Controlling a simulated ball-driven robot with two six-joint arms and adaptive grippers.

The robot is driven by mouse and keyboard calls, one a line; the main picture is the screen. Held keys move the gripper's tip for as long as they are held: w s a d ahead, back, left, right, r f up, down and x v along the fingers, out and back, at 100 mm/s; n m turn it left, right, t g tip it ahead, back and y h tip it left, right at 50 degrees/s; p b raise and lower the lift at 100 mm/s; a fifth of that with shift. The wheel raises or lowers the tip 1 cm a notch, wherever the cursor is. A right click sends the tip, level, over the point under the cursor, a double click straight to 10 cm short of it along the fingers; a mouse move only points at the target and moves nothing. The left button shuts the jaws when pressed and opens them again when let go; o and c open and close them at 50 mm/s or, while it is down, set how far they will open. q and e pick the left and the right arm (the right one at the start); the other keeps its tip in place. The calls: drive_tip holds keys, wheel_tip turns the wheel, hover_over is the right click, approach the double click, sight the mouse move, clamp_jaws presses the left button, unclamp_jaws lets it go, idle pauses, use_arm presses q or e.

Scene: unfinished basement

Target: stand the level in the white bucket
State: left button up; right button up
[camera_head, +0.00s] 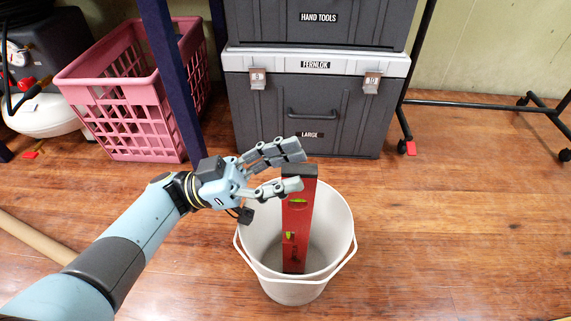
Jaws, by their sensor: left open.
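The red level (296,225) stands upright in the white bucket (342,255), with its dark top end rising above the back rim. Two yellow-green vials show on its face. The bucket stands on the wooden floor. My left gripper (298,168) is open at the level's top end, with its fingers reaching in from the left. One finger overlaps the level's upper left edge in the picture; I cannot tell whether it touches. My right gripper is not in view.
A pink crate (132,108) stands behind on the left, beside a dark blue post (172,75). A grey tool chest (262,118) stands behind the bucket. A black wheeled stand (470,103) is at the back right. The floor (470,220) right of the bucket is clear.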

use_arm(q)
drive_tip(key=shift+s+f, duration=0.1)
drive_tip(key=shift+f, duration=0.15)
